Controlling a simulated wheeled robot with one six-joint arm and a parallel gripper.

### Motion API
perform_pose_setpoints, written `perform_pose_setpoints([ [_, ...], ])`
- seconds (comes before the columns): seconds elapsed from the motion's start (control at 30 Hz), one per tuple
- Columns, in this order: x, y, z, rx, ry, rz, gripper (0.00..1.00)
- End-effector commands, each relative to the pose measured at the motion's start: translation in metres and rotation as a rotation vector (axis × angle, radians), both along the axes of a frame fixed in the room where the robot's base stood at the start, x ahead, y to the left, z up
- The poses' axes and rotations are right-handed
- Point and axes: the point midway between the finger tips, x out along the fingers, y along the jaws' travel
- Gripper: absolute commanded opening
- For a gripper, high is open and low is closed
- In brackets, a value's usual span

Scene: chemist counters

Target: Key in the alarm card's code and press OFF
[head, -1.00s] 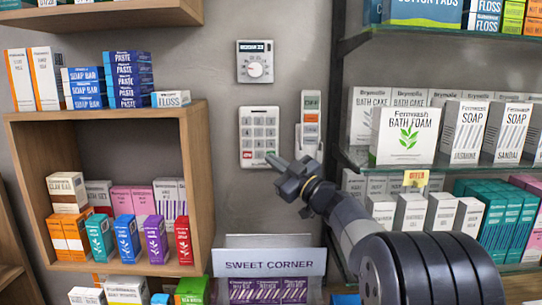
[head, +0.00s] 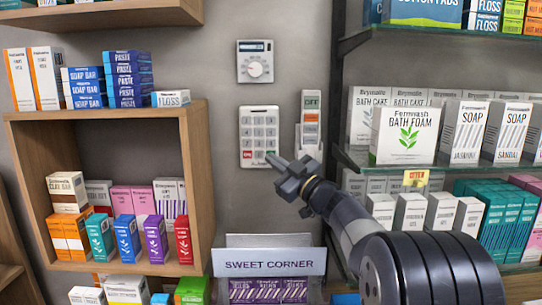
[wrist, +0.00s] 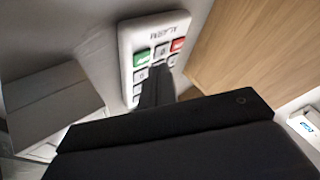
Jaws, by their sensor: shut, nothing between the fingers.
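The white alarm keypad (head: 259,115) is fixed on the wall, with grey keys, a red key at its bottom left and a green key at its bottom right. It also shows upside down in the wrist view (wrist: 125,40). My gripper (head: 268,157) is shut and empty, its tips over the keypad's lower right in the head view. In the wrist view the tips (wrist: 158,68) are just by the 0 key, between green and red; contact cannot be told. A card (head: 310,101) with a coloured band stands in a holder right of the keypad; its code is too small to read.
A dial unit with a small display (head: 254,62) is above the keypad. A wooden shelf box (head: 198,180) of packets stands left, glass shelves (head: 400,172) with boxes right. A "Sweet Corner" stand (head: 268,263) is below.

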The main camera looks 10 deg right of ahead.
Motion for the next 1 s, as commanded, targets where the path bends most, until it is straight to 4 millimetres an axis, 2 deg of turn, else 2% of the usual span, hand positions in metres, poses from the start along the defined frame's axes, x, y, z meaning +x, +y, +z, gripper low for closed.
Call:
perform_pose_setpoints([
  [0.57,0.0004,0.0000,0.0001,0.000,0.000,0.000,0.00],
  [1.0,0.0084,-0.0017,0.0015,0.000,-0.003,-0.001,0.00],
])
